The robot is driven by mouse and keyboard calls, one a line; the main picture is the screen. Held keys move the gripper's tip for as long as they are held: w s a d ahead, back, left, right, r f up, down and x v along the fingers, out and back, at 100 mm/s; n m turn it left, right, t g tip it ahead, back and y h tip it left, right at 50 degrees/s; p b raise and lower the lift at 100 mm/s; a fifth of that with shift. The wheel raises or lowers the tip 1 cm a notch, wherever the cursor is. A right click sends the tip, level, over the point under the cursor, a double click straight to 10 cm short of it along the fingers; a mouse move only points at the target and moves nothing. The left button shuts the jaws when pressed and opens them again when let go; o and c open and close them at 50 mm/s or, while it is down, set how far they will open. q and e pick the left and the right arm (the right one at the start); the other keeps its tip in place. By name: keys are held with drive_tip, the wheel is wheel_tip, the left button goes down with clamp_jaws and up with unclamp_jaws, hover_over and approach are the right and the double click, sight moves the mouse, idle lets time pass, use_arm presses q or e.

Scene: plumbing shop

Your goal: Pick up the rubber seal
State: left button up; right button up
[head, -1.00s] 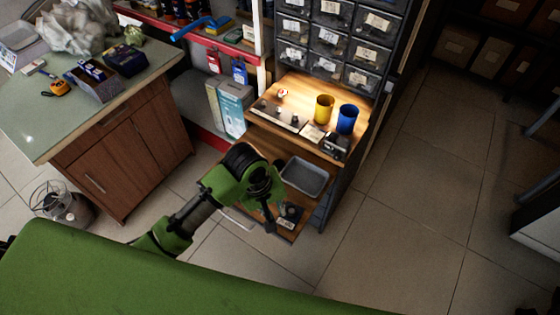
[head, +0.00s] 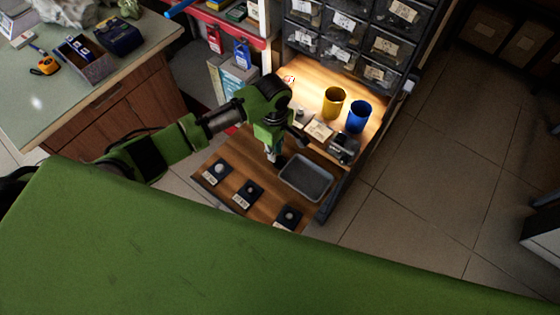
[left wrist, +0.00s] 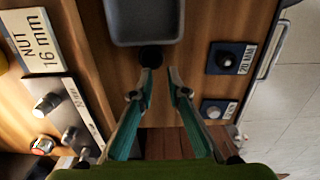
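A small black round piece (left wrist: 151,57), which looks like the rubber seal, lies on the wooden board against the edge of a grey tray (left wrist: 116,36). My left gripper (left wrist: 159,72) is open and empty, its two teal fingers pointing at the piece, with the tips just short of it or around its near side; I cannot tell if they touch. In the head view my left gripper (head: 275,157) points down beside the grey tray (head: 328,190), and it hides the black piece there. My right gripper is not in view.
Labelled black pads with small round parts, one pad (head: 217,172) at the left, lie on the pulled-out board (head: 232,168). A yellow cup (head: 334,103) and a blue cup (head: 358,116) stand on the lit shelf above. A "NUT 16 mm" label (left wrist: 28,42) is at left in the wrist view.

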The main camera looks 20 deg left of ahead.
sight(276, 165)
use_arm(q)
wheel_tip(276, 165, down, 2)
drive_tip(key=shift+s+d+f, duration=0.1)
drive_tip(key=shift+s, duration=0.05)
wheel_tip(276, 165, down, 4)
drive_tip(key=shift+s+d+r, duration=0.1)
drive_tip(key=shift+d+r, duration=0.05)
drive_tip(key=shift+r, duration=0.05)
drive_tip(key=shift+f, duration=0.2)
clamp_jaws()
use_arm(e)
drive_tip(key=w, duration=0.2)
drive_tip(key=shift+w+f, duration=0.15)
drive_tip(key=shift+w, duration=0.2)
